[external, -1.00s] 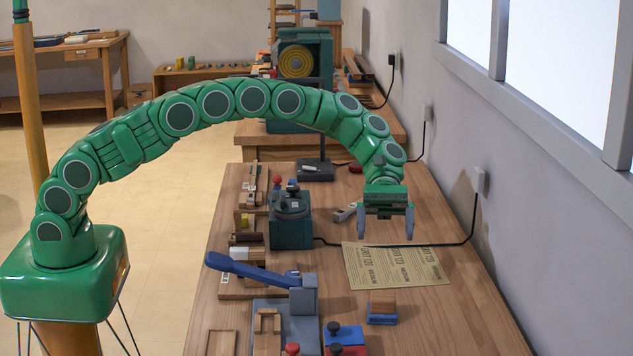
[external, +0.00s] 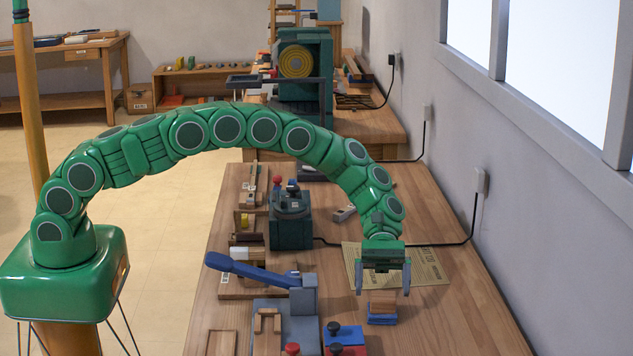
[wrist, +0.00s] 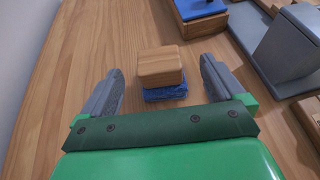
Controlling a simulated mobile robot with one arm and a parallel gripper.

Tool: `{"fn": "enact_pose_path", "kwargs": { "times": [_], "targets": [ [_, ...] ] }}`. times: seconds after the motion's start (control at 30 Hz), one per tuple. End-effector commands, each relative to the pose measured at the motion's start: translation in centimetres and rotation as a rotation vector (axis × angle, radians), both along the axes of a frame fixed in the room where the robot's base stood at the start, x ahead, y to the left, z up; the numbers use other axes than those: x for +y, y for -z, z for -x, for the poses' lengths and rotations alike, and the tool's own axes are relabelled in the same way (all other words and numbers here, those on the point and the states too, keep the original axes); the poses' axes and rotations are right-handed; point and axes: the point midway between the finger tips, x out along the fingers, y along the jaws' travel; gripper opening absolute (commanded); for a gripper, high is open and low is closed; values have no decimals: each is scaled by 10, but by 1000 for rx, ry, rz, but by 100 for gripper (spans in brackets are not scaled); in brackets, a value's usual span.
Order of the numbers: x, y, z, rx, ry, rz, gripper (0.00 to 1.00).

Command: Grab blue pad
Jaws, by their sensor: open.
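The blue pad (external: 382,319) lies on the workbench with a wooden block (external: 383,302) on top of it. In the wrist view the blue pad (wrist: 165,93) shows as a strip under the wooden block (wrist: 161,66). My gripper (external: 382,290) is open and empty, pointing down above the block and pad. In the wrist view its two fingers (wrist: 160,82) stand apart on either side of the block and pad. I cannot tell the exact height of the fingertips above the bench.
A sheet of sandpaper (external: 428,268) lies behind the pad. A blue-handled lever tool (external: 252,270) and a blue and red block with a black knob (external: 343,340) stand to the left. The bench (external: 450,315) is clear to the right, toward the wall.

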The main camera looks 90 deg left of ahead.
Motion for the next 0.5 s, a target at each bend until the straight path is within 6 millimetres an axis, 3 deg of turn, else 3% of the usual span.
{"fn": "enact_pose_path", "kwargs": {
  "times": [0.3, 0.5],
  "targets": [
    [-34, 20, 3, -1, 1, -2, 96],
    [-38, 21, 3, -2, -1, -2, 96]
  ]
}}
